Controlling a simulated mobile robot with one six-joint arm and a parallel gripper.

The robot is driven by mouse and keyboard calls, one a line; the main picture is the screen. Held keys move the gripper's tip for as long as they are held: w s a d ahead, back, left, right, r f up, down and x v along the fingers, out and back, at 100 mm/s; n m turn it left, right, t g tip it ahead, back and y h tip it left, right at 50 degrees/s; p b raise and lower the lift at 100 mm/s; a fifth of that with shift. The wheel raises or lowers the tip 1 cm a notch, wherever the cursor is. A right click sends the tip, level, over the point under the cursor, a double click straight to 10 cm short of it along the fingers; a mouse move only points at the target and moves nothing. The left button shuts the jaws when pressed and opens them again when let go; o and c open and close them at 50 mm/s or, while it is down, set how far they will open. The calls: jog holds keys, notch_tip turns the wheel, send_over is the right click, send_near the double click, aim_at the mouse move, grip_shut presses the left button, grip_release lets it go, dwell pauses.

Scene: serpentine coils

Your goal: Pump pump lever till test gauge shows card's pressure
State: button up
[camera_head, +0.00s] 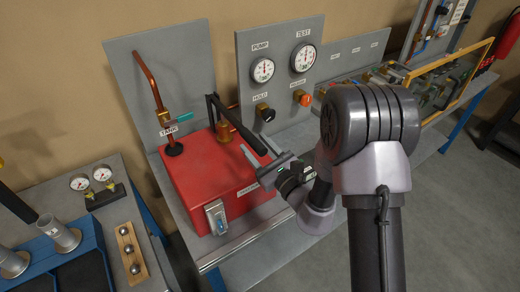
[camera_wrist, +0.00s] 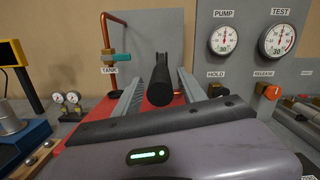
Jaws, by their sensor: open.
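The pump is a red tank (camera_head: 205,180) on a grey bench, with a black pump lever (camera_head: 236,125) slanting down from its top toward my gripper. My gripper (camera_head: 255,146) is open, with its fingers on either side of the lever's grip end. In the wrist view the lever's dark round end (camera_wrist: 162,80) stands between the two grey fingers, with gaps beside it. The test gauge (camera_head: 303,57) is on the grey panel, right of the pump gauge (camera_head: 262,70). The test gauge also shows in the wrist view (camera_wrist: 277,41); its exact reading is too small to tell. I cannot identify the card.
Below the gauges are a black hold knob (camera_head: 265,112) and an orange release knob (camera_head: 303,98). A copper pipe with a teal valve handle (camera_head: 178,118) rises at the tank's left. A separate bench with small gauges (camera_head: 91,178) stands further left.

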jog(key=p+v, duration=0.5)
jog(key=v, duration=1.2)
jog(key=shift+f, duration=0.2)
jog(key=shift+d, duration=0.15)
dwell(0.5)
